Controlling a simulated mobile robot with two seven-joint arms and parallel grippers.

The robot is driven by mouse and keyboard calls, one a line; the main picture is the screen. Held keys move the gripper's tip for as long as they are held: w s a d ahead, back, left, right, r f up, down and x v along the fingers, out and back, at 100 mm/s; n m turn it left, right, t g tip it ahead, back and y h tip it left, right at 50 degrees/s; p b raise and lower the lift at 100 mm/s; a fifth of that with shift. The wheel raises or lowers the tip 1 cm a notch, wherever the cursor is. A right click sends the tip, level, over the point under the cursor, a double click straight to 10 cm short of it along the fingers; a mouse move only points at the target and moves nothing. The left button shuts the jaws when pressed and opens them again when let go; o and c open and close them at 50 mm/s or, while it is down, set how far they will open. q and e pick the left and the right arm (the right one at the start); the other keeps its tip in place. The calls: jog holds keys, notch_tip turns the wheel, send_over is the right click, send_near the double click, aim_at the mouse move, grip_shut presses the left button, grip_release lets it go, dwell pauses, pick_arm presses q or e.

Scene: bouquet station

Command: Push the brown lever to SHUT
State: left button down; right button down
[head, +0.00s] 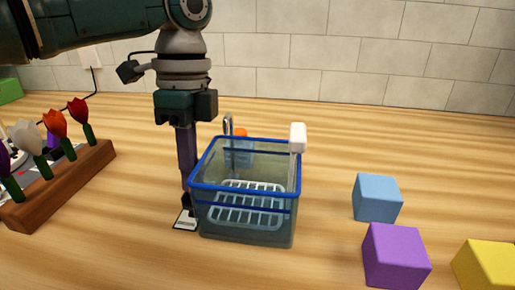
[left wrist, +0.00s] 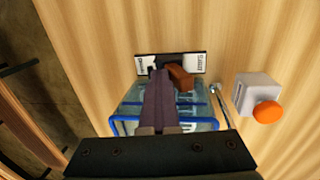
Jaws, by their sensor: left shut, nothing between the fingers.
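The brown lever (left wrist: 181,77) shows in the left wrist view, at the near wall of the clear blue-rimmed tank (head: 245,192). It lies in front of a black plate with white labels (left wrist: 169,64), on the side of the SHUT label (left wrist: 198,63). My left gripper (left wrist: 158,78) is shut and empty, just left of the lever there; I cannot tell if they touch. In the head view my left gripper (head: 186,190) points down at the tank's left side, above the label plate (head: 186,219). The lever is hidden there.
A white box with an orange knob (left wrist: 260,97) stands beside the tank, near a metal tap (head: 228,124). A wooden rack of flowers (head: 65,184) is at left. Blue (head: 377,198), purple (head: 396,256) and yellow (head: 486,266) cubes lie at right.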

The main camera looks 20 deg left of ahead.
pick_arm(q)
jog(key=w, duration=0.1)
jog(key=w+t, duration=0.1)
jog(key=shift+w+a+t, duration=0.3)
jog(key=shift+w+a, duration=0.05)
jog(key=shift+a, duration=0.05)
jog(key=r+p, duration=0.2)
jog(key=p, duration=0.1)
jog(key=shift+s+d+r, duration=0.15)
jog(key=shift+s+r, duration=0.05)
jog(key=shift+r, duration=0.1)
jog(key=shift+w+r+p, duration=0.1)
jog(key=shift+r+p, duration=0.3)
jog(key=shift+p, duration=0.15)
jog(key=r+p, duration=0.1)
jog(key=w+r+p, duration=0.1)
jog(key=r+p, duration=0.1)
jog(key=shift+w+a+r, duration=0.2)
jog(key=shift+w, duration=0.05)
